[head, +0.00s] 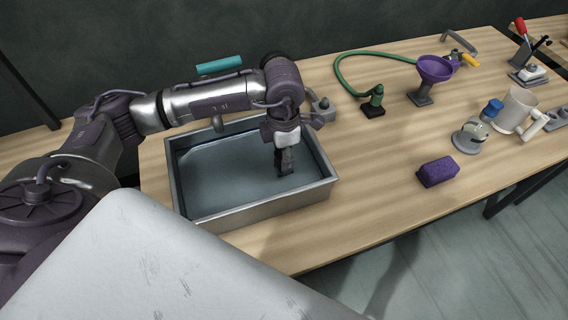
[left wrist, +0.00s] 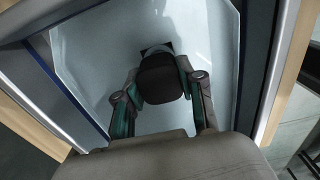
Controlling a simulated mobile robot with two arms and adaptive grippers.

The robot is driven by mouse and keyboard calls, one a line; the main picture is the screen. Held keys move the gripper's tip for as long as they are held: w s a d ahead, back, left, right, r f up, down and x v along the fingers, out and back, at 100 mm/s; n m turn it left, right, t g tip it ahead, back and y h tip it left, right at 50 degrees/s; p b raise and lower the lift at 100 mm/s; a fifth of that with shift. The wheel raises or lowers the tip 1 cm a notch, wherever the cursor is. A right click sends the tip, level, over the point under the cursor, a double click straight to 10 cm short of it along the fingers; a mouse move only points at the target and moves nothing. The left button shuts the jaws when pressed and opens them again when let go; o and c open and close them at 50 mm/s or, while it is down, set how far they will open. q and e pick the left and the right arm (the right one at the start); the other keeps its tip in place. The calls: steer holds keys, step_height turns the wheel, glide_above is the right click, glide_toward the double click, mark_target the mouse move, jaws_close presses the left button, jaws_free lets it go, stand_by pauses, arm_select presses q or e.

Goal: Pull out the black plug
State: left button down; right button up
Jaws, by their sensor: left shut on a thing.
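The black plug (left wrist: 160,80) shows between the two fingers of my left gripper (left wrist: 160,92) in the left wrist view. The fingers are shut on it, one on each side. In the head view my left gripper (head: 285,165) points down into the metal sink basin (head: 328,184), towards its right side. The plug is mostly hidden by the fingers there. A small dark patch shows just beyond the plug in the left wrist view. I cannot tell whether the plug is seated or lifted. The basin holds what looks like water. My right gripper is not in view.
A green hose with a dark-based fitting (head: 374,104) stands right of the sink. A purple funnel (head: 434,68), a purple sponge (head: 437,172), a white mug (head: 514,110) and a grey round item (head: 470,137) stand further right. The wooden table (head: 375,210) is clear in front of the hose.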

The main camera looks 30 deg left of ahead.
arm_select(q)
steer(key=shift+r+p, duration=1.7)
steer(key=shift+r, duration=1.45)
